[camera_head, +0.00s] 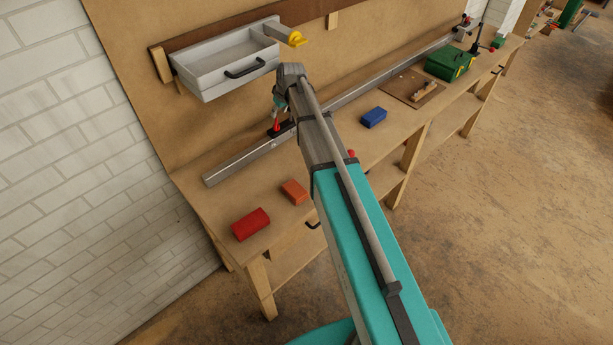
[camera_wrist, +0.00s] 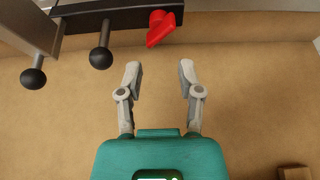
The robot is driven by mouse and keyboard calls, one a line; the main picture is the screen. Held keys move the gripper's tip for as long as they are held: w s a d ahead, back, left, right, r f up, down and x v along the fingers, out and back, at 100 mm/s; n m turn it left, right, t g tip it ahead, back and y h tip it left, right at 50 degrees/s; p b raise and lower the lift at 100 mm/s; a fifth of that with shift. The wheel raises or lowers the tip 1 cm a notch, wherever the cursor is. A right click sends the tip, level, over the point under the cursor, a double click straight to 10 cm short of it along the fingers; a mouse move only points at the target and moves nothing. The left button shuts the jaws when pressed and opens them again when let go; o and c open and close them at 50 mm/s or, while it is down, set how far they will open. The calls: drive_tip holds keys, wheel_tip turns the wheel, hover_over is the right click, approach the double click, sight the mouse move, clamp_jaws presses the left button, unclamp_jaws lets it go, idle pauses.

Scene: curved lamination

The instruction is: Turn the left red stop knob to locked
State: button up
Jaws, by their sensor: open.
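The left red stop knob (camera_head: 276,125) sits on a dark stop block on the long grey metal rail (camera_head: 238,166). In the wrist view the red knob (camera_wrist: 160,28), wedge-shaped, is at the top centre, against a dark bar. My gripper (camera_wrist: 160,69) is open and empty, its two fingers spread just below the knob in the picture and apart from it. In the head view my arm hides most of the gripper and part of the rail. Whether the knob is locked cannot be told.
Two black ball-ended levers (camera_wrist: 101,57) hang left of the knob in the wrist view. A red block (camera_head: 250,224), an orange block (camera_head: 294,192) and a blue block (camera_head: 374,117) lie on the workbench. A grey drawer tray (camera_head: 222,89) is above the rail. A green case (camera_head: 450,64) stands farther right.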

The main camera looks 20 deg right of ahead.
drive_tip(key=shift+p+v, duration=3.05)
drive_tip(key=shift+v, duration=0.55)
drive_tip(key=s+f+m+g+b, duration=0.1)
drive_tip(key=s+f+b, duration=0.2)
drive_tip(key=s, duration=0.5)
drive_tip(key=s+f+m+g+h+b, duration=0.1)
drive_tip(key=s+f+b, duration=0.2)
drive_tip(key=s, duration=0.4)
drive_tip(key=s+f+m+g+b, duration=0.1)
drive_tip(key=s+f+m+b, duration=0.1)
drive_tip(key=s+f, duration=0.3)
drive_tip(key=shift+s+d+f+h+b, duration=0.15)
drive_tip(key=shift+s+b, duration=0.3)
drive_tip(key=shift+s, duration=0.45)
drive_tip(key=shift+s+r+h+b, duration=0.15)
drive_tip(key=shift+s+b, duration=0.3)
drive_tip(key=shift+s, duration=0.5)
drive_tip(key=shift+s+d+f+m+g+b, duration=0.1)
drive_tip(key=shift+s+f+m+g+b, duration=0.1)
drive_tip(key=shift+s, duration=0.3)
drive_tip(key=shift+s+f+m+g+b, duration=0.15)
drive_tip(key=shift+s+f+m, duration=0.1)
drive_tip(key=shift+s, duration=0.3)
drive_tip(key=shift+s, duration=0.1)
drive_tip(key=shift+s, duration=1.1)
drive_tip(key=shift+o, duration=0.7)
drive_tip(key=shift+w, duration=0.1)
